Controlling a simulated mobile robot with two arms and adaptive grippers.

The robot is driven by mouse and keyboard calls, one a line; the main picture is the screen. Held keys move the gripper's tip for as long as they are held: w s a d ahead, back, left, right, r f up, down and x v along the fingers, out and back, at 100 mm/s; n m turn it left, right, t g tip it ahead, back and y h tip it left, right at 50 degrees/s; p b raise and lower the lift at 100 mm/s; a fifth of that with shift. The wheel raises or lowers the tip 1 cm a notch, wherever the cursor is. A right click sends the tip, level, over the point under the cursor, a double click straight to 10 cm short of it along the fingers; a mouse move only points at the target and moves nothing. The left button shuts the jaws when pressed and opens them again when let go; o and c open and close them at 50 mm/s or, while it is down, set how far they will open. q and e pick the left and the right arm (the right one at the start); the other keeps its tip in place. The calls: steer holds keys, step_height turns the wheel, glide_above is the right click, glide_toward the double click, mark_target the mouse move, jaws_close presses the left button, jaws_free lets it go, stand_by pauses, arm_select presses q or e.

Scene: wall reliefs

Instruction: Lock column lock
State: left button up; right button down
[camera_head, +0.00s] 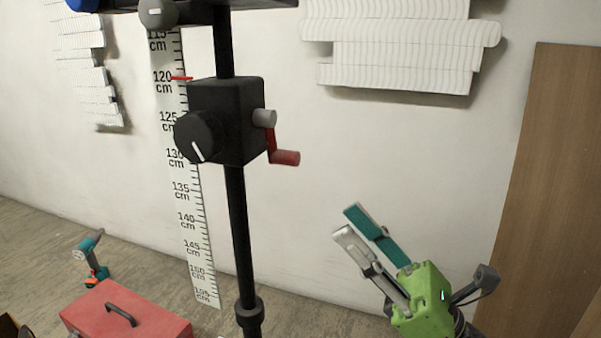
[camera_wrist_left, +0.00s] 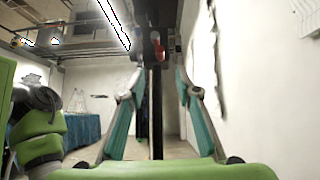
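A black column (camera_head: 239,225) stands upright before the wall. A black box (camera_head: 228,120) is mounted on it, with a round black knob (camera_head: 198,138) on its left that bears a white line slanting down to the right. A grey stub and a red crank handle (camera_head: 285,157) stick out on the box's right. I cannot tell which part is the lock. My left gripper (camera_head: 353,222) is open and empty, right of and below the box, apart from it. In the left wrist view the column (camera_wrist_left: 157,110) and red handle (camera_wrist_left: 158,50) show beyond the spread fingers. My right gripper is not in view.
A centimetre scale (camera_head: 190,200) runs down the wall behind the column. White reliefs (camera_head: 400,50) hang on the wall. A red toolbox (camera_head: 125,318) and a drill (camera_head: 90,258) are at lower left. A wooden panel (camera_head: 555,170) stands at right. Clear space lies between gripper and column.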

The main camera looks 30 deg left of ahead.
mark_target(291, 159)
arm_select(q)
steer(key=b+x, duration=0.1)
steer(key=x, duration=1.2)
steer(key=shift+s+r, duration=0.1)
steer(key=shift+r, duration=0.05)
jaws_close()
